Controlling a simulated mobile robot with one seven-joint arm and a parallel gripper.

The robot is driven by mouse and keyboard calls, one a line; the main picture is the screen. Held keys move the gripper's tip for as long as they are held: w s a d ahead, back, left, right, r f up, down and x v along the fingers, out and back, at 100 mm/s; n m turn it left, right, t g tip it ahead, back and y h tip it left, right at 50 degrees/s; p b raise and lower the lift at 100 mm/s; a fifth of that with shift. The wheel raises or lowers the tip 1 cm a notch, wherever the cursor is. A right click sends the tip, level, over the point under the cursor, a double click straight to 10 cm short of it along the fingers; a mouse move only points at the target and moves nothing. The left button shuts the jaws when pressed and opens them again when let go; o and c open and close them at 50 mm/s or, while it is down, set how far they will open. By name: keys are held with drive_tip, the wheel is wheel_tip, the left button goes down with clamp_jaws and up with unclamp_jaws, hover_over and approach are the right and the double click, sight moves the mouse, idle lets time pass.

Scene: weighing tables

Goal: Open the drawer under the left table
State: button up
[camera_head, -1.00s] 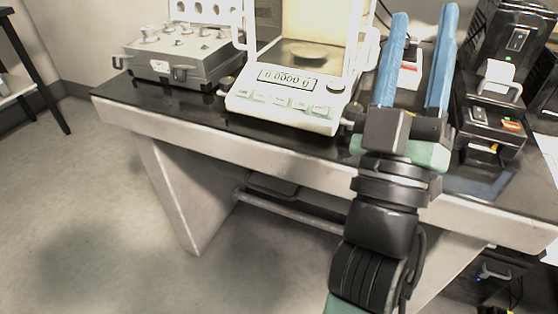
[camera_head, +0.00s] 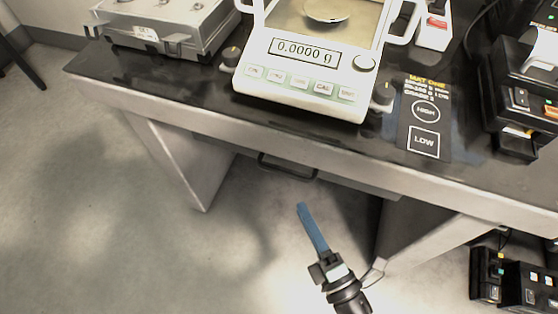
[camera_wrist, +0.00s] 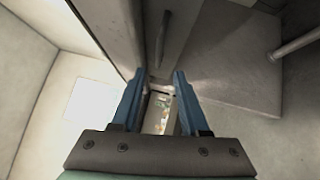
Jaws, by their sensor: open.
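The table (camera_head: 130,96) has a dark top and a pale front edge. A drawer (camera_head: 350,182) sits under it, with a dark bar handle (camera_head: 287,170) below the table edge. The drawer looks shut. My gripper (camera_head: 303,209) is below and slightly right of the handle, apart from it, pointing up toward the table; one blue finger hides the other there. In the wrist view my gripper (camera_wrist: 159,74) has its two blue fingers spread with nothing between them. The handle (camera_wrist: 162,40) lies just beyond the fingertips, between their lines, on a grey panel.
On the table stand a balance (camera_head: 305,70) reading 0.0000 g, a grey case (camera_head: 165,25), a mat marked HIGH and LOW (camera_head: 425,115) and a black device (camera_head: 515,85). Pale legs (camera_head: 175,160) flank the open space below. Black boxes (camera_head: 520,282) stand at lower right.

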sight(283, 171)
drive_tip(key=b+x, duration=0.1)
drive_tip(key=x, duration=0.9)
drive_tip(key=shift+w+r, duration=0.1)
drive_tip(key=shift+w, duration=0.15)
clamp_jaws()
idle(0.9)
